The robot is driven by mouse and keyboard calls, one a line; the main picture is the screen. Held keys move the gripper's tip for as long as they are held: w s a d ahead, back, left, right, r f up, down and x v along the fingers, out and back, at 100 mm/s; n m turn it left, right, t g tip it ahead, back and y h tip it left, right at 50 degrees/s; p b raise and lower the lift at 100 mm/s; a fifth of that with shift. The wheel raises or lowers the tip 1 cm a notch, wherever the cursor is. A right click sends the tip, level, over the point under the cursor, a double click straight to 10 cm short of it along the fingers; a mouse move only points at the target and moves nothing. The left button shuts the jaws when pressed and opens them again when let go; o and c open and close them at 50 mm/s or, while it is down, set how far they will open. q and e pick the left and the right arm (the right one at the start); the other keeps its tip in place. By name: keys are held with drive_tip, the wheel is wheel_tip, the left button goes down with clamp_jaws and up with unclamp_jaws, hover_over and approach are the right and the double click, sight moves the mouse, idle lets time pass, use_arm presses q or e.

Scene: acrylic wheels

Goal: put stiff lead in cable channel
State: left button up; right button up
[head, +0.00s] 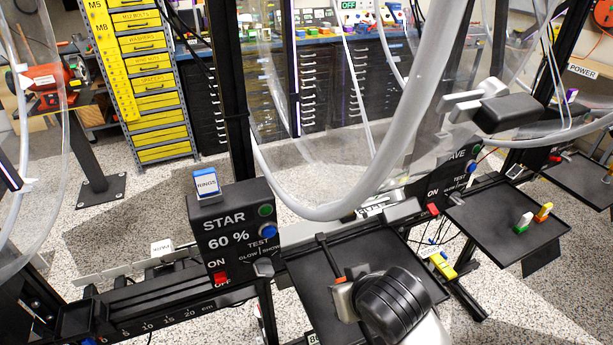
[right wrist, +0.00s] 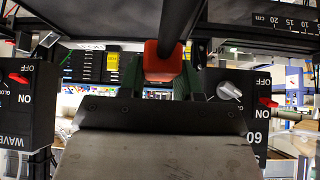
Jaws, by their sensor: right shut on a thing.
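The stiff lead appears as a thin black rod (head: 328,258) with an orange-red grip block (right wrist: 163,62). My right gripper (head: 342,298) is shut on that block, above a black tray (head: 300,270). In the right wrist view the block sits between two dark green fingers, and the black rod runs upward out of view. A pale grey strip (head: 122,268) behind the black centimetre rail at the lower left may be the cable channel; I cannot tell for sure. The rod's far end looks clear of that strip. My left gripper is not in view.
The STAR control box (head: 230,235) with a blue-and-white RINGS block on top stands left of the tray. The WAVE box (head: 452,178) stands to the right. Large clear acrylic wheels with pale rims (head: 340,212) hang close above. Another tray (head: 500,215) holds small coloured pieces.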

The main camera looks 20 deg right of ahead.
drive_tip(key=s+d+r+m+g+h+p, duration=0.15)
drive_tip(key=d+m+h+p, duration=0.35)
drive_tip(key=d+m+p, duration=0.55)
drive_tip(key=w+f, duration=0.2)
drive_tip(key=w, duration=0.1)
drive_tip(key=w+a+f+n+p, duration=0.1)
drive_tip(key=w+f, duration=0.1)
drive_tip(key=w, duration=0.1)
drive_tip(key=w+a+f+n, duration=0.1)
drive_tip(key=w+f, duration=0.2)
drive_tip(key=shift+w+a+p, duration=0.1)
drive_tip(key=shift+w+p, duration=0.15)
drive_tip(key=shift+p, duration=0.05)
wheel_tip(320, 180, down, 4)
drive_tip(key=shift+r, duration=0.1)
drive_tip(key=shift+f, duration=0.25)
drive_tip(key=o, duration=1)
